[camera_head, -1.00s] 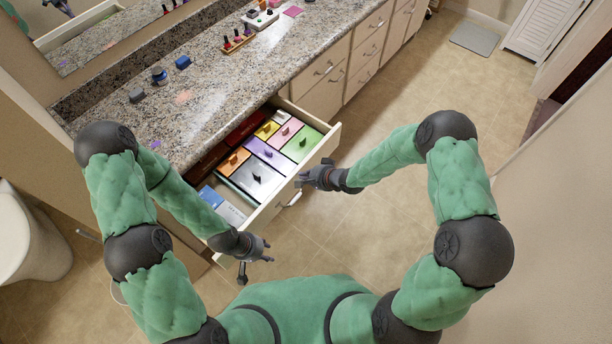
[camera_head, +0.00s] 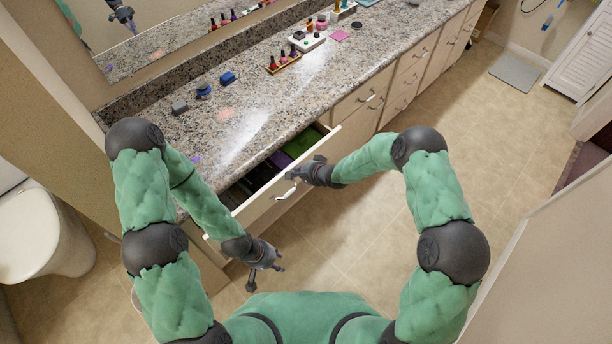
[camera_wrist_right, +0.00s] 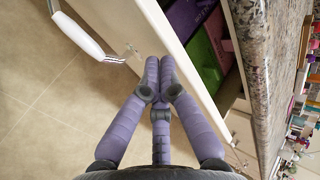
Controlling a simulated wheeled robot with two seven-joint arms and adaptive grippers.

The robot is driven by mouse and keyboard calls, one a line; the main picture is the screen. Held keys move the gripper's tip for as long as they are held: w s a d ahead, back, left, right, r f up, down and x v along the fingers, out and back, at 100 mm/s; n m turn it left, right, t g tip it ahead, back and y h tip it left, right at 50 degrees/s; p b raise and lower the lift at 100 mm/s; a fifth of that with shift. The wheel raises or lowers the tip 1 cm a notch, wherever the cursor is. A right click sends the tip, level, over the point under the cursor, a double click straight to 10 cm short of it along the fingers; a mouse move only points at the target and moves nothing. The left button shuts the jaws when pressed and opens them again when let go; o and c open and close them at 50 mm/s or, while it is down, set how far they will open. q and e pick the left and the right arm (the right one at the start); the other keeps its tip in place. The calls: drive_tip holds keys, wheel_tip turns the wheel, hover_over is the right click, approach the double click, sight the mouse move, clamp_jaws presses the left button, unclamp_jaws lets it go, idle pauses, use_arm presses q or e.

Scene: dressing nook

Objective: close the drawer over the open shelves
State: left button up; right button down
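The drawer (camera_head: 262,207), with a pale front and a silver-white handle (camera_head: 287,192), stands partly open under the granite counter. Green and purple compartments show in its gap. My right gripper (camera_head: 293,173) is at the drawer front, near the handle. In the right wrist view its fingers (camera_wrist_right: 160,65) are shut together with nothing between them, and their tips are at the drawer front (camera_wrist_right: 152,22); contact is hard to tell. My left gripper (camera_head: 268,268) is open and empty, in front of the drawer's near left end. The open shelves below the drawer are hidden.
The granite counter (camera_head: 240,115) carries nail polish bottles on a wooden stand (camera_head: 284,63), a white tray (camera_head: 306,43) and small blue items. Closed drawers (camera_head: 405,75) continue to the right. A toilet (camera_head: 40,235) stands at left. Tiled floor (camera_head: 370,235) in front is free.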

use_arm(q)
drive_tip(key=shift+f, duration=0.1)
use_arm(e)
drive_tip(key=shift+w+a, duration=2)
drive_tip(key=shift+a, duration=0.05)
